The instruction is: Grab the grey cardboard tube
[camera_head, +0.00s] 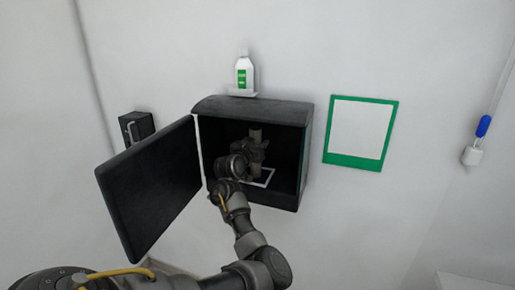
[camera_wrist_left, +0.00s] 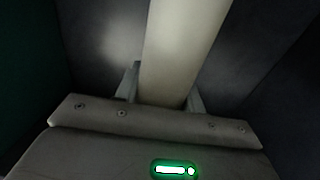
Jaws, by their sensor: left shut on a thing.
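The grey cardboard tube (camera_head: 255,136) stands upright inside the open dark wall cabinet (camera_head: 245,105). My left arm reaches into the cabinet from the front, and my left gripper (camera_head: 256,150) is around the tube. In the left wrist view the tube (camera_wrist_left: 180,50) rises between the two fingers of the left gripper (camera_wrist_left: 165,88), which is shut on it. The tube's lower part is mostly hidden behind the gripper in the head view. My right gripper is not in view.
The cabinet door (camera_head: 150,188) hangs open to the left. A white square outline (camera_head: 264,178) marks the cabinet floor. A green-framed white panel (camera_head: 360,132) is on the wall to the right.

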